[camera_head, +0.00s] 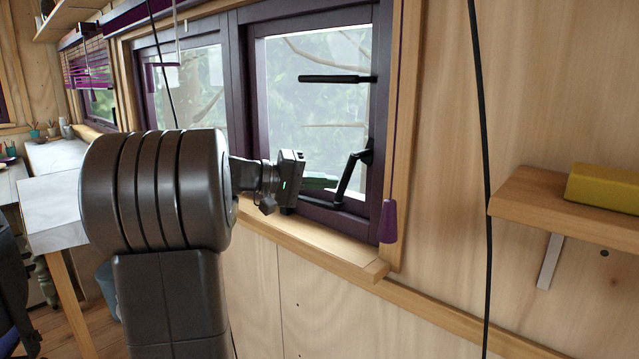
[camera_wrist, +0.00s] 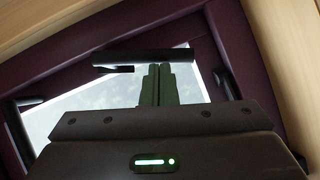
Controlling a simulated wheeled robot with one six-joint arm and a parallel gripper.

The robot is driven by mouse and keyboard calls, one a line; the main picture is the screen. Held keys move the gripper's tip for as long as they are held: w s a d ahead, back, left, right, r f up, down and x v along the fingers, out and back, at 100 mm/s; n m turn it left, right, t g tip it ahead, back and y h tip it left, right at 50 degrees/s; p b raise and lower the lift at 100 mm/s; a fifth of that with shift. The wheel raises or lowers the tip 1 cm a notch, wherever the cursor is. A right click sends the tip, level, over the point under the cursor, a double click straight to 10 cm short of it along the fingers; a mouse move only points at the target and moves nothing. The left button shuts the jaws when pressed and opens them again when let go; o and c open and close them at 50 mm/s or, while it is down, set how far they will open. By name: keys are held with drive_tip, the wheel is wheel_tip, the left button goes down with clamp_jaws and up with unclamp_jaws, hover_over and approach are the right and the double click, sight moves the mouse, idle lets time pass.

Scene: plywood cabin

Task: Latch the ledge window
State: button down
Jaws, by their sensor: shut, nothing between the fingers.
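The ledge window (camera_head: 320,50) has a dark purple frame and stands above a wooden ledge (camera_head: 300,240). A black horizontal bar (camera_head: 337,79) sticks out from the right side of its frame at upper height. Lower down, a black bent handle (camera_head: 352,172) slants from the right side toward the bottom frame. My gripper (camera_head: 333,181) is shut and empty, just left of the lower handle; I cannot tell whether they touch. In the wrist view my gripper's fingers (camera_wrist: 158,72) are together, with a black bar (camera_wrist: 143,57) close by their tips.
A purple tassel (camera_head: 388,222) hangs on a cord right of the window. A black cable (camera_head: 483,150) runs down the wall. A wooden shelf (camera_head: 535,205) with a yellow block (camera_head: 603,187) is at right. A white-topped table (camera_head: 55,210) is at left.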

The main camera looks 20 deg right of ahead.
drive_tip(key=shift+s+d+f+n+g+h+b, duration=0.3)
drive_tip(key=shift+s+f+n+h+b, duration=0.2)
drive_tip(key=shift+s+f+n+b, duration=0.25)
drive_tip(key=shift+s+d+n+h+b, duration=0.15)
drive_tip(key=shift+s+n+h+b, duration=0.15)
drive_tip(key=shift+n+h, duration=0.3)
drive_tip(key=shift+w, duration=0.1)
